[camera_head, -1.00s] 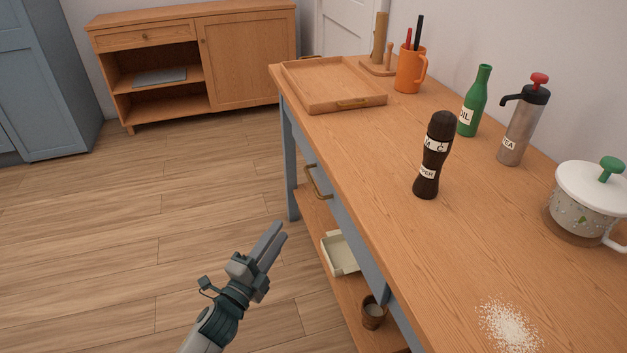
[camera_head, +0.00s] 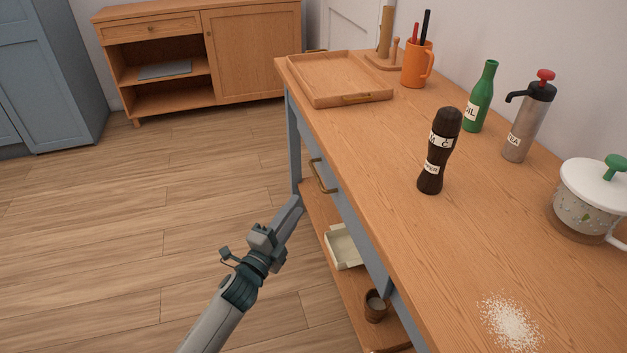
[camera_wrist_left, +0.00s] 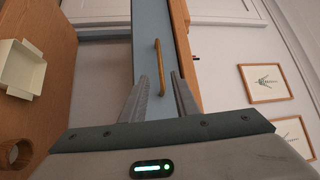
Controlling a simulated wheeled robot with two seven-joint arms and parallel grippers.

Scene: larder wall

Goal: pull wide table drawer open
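The wide table drawer has a blue-grey front (camera_head: 346,211) under the wooden tabletop and looks shut. Its brass bar handle (camera_head: 322,177) is on the front, toward the far end. My left gripper (camera_head: 297,205) is in front of the drawer, just short of the handle and a little below it in the picture. In the left wrist view, the handle (camera_wrist_left: 158,68) stands ahead, roughly between the tips of the two fingers (camera_wrist_left: 160,82). The fingers are apart with nothing between them, and they do not appear to touch the handle. My right gripper is out of view.
The tabletop (camera_head: 400,225) holds a tray (camera_head: 308,80), a dark pepper mill (camera_head: 437,160), a green oil bottle (camera_head: 479,100) and a white pot (camera_head: 590,195). A cream bin (camera_head: 343,247) and a cup (camera_head: 375,307) sit on the lower shelf. The floor at left is clear.

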